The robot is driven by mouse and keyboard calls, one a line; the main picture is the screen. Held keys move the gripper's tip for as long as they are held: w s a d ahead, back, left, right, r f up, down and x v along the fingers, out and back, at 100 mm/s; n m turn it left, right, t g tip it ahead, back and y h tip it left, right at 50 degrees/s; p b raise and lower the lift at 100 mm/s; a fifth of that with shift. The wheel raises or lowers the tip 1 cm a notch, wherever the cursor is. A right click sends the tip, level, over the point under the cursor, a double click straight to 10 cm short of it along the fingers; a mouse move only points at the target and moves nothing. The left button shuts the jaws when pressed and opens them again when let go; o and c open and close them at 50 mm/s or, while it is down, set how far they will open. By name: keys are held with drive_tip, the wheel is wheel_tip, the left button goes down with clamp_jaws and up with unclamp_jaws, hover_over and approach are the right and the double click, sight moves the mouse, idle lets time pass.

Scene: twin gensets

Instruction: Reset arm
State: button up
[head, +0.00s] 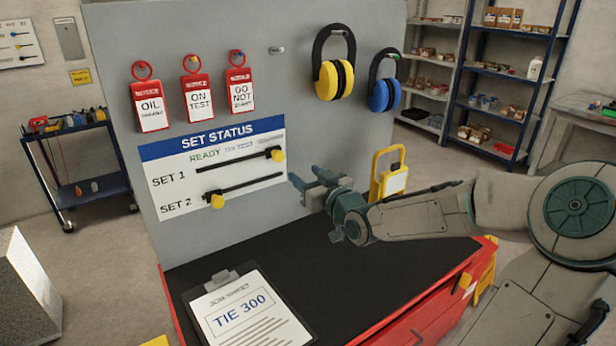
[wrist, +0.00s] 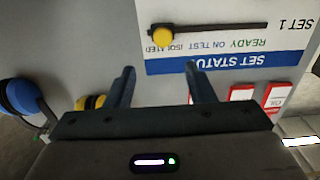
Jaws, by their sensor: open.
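My gripper (head: 307,187) is open and empty in the head view, just right of the SET STATUS board (head: 215,166). My arm reaches in from the right above the black bench top. In the wrist view my gripper (wrist: 161,82) shows two spread fingers pointing towards the panel, with nothing between them. The SET STATUS board (wrist: 225,45) appears upside down there. The SET 1 slider's yellow knob (head: 278,154) is near the right end of its slot. The SET 2 slider's yellow knob (head: 217,201) is near the left end.
Red tags hang above the board, with yellow ear defenders (head: 336,80) and blue ear defenders (head: 384,95) to their right. A clipboard (head: 245,312) lies on the black bench top (head: 345,270). Shelves stand at the back right.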

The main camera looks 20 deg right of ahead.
idle(0.5)
drive_tip(key=s+a+f+g+h, duration=0.1)
drive_tip(key=s+a+f+g, duration=0.15)
drive_tip(key=f, duration=0.25)
drive_tip(key=s+a+f+n+g+h, duration=0.1)
drive_tip(key=a+f+g, duration=0.15)
drive_tip(key=f, duration=0.25)
drive_tip(key=s+a+f+g+h, duration=0.1)
drive_tip(key=s+f+g, duration=0.1)
drive_tip(key=f+g, duration=0.15)
drive_tip(key=s+a+r+m+g, duration=0.1)
drive_tip(key=s+a+r+g, duration=0.1)
drive_tip(key=s, duration=0.9)
drive_tip(key=s+a+r+m+g, duration=0.2)
drive_tip(key=s+a+r+g, duration=0.1)
drive_tip(key=s, duration=0.9)
drive_tip(key=shift+r+g, duration=0.25)
drive_tip(key=shift+g, duration=0.3)
drive_tip(key=shift+c, duration=1.2)
drive_tip(key=shift+a, duration=0.1)
drive_tip(key=shift+c, duration=0.2)
